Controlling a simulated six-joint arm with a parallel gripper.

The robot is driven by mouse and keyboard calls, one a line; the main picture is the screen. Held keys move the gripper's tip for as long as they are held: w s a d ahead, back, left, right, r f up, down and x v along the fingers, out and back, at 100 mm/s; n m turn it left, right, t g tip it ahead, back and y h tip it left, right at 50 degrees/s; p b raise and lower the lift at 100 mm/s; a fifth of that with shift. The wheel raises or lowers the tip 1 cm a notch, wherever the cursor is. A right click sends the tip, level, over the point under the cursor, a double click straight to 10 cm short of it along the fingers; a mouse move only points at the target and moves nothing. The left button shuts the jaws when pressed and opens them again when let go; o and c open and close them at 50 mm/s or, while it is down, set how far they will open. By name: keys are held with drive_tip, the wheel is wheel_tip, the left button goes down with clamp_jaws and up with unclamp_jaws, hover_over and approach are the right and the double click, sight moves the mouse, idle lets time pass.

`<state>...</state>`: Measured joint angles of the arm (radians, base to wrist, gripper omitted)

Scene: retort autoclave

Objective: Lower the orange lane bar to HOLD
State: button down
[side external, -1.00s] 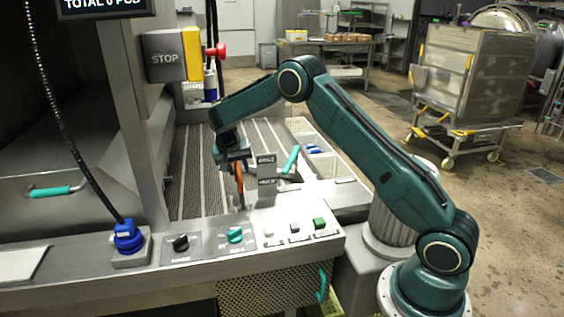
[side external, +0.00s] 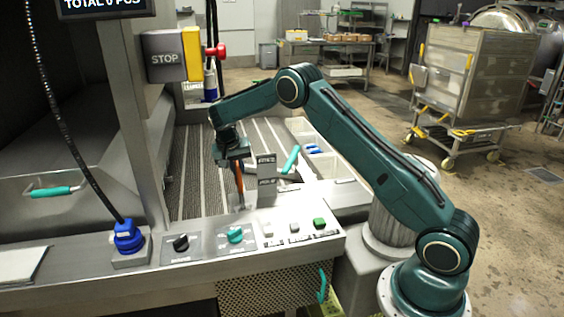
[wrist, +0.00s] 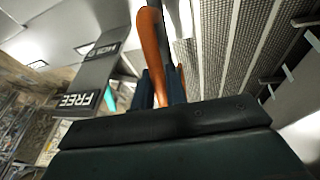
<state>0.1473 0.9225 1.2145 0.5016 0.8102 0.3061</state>
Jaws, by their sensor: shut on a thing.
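The orange lane bar (side external: 239,182) stands on the machine's deck at the left of a grey label plate (side external: 266,172). My gripper (side external: 236,162) is shut on the bar's upper part, with the arm reaching in from the right. In the wrist view the orange bar (wrist: 152,45) runs up from between my dark fingers (wrist: 162,88). The plate there shows a FREE label (wrist: 75,100) and a second label (wrist: 105,48), probably HOLD. The bar's gripped end is partly hidden by the fingers and palm.
A control panel with a teal knob (side external: 235,234), a black knob (side external: 181,243) and a green button (side external: 319,222) lies in front. A teal handle (side external: 291,159) stands just right of the plate. Ribbed lanes (side external: 199,170) lie behind the bar.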

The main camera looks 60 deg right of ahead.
drive_tip(key=shift+w+d+f+g+y, duration=0.75)
drive_tip(key=shift+d+f+g+y, duration=0.05)
drive_tip(key=shift+y, duration=0.1)
drive_tip(key=shift+w+d+f, duration=0.1)
drive_tip(key=shift+f, duration=0.05)
drive_tip(key=shift+f+y, duration=0.15)
drive_tip(key=shift+y, duration=0.15)
drive_tip(key=c, duration=1.4)
unclamp_jaws()
drive_tip(key=shift+c, duration=0.2)
drive_tip(key=shift+s+a+r, duration=0.2)
drive_tip(key=shift+r, duration=0.1)
